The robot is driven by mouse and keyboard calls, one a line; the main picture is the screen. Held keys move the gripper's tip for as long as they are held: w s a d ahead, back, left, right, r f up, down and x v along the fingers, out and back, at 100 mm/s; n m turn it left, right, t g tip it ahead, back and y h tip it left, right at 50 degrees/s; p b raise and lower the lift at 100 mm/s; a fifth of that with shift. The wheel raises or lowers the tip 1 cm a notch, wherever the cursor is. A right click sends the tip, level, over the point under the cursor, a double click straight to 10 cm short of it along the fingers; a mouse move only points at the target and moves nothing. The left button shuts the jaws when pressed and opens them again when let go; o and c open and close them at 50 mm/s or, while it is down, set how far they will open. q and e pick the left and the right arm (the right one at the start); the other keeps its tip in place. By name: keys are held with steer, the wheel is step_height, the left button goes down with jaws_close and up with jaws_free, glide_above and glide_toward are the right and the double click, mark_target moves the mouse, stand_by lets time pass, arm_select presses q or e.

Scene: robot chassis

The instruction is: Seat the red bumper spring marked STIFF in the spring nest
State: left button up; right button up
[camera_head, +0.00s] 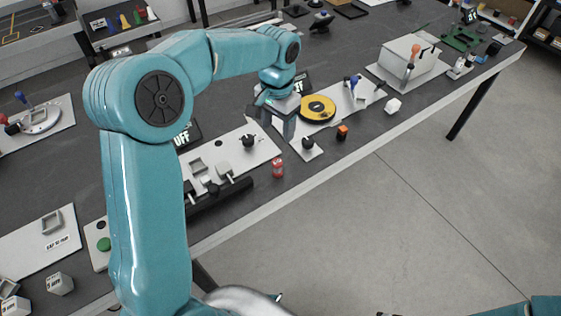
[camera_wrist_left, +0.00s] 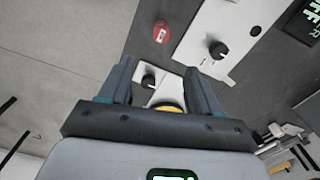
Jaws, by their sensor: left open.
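A small red cylinder (camera_head: 278,168) with a pale label stands on the dark bench near its front edge, beside a black rail. It also shows in the left wrist view (camera_wrist_left: 160,33), beyond my fingertips; I cannot read its marking. My left gripper (camera_head: 277,128) is open and points down over the bench, behind the red cylinder and clear of it. Its two fingers (camera_wrist_left: 160,68) have a gap between them; a black knob and a yellow edge show through it, lower down. I cannot pick out the spring nest for certain. My right gripper is not in view.
A white panel (camera_head: 262,150) with a black knob (camera_head: 249,141) lies left of my gripper. A yellow disc (camera_head: 318,108), a small knob plate (camera_head: 308,149) and an orange-topped cube (camera_head: 342,132) are at its right. Floor lies beyond the bench's front edge.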

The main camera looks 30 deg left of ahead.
arm_select(q)
glide_toward(277, 162)
step_height(277, 162, down, 5)
steer(key=shift+s+f, duration=0.15)
steer(key=f, duration=0.3)
steer(key=f+p, duration=0.1)
steer(key=f, duration=0.2)
steer(key=shift+w+a, duration=0.1)
steer(key=shift+w, duration=0.1)
steer(key=shift+s+r, duration=0.1)
steer(key=shift+r, duration=0.05)
steer(key=shift+c, duration=1.2)
steer(key=c, duration=0.9)
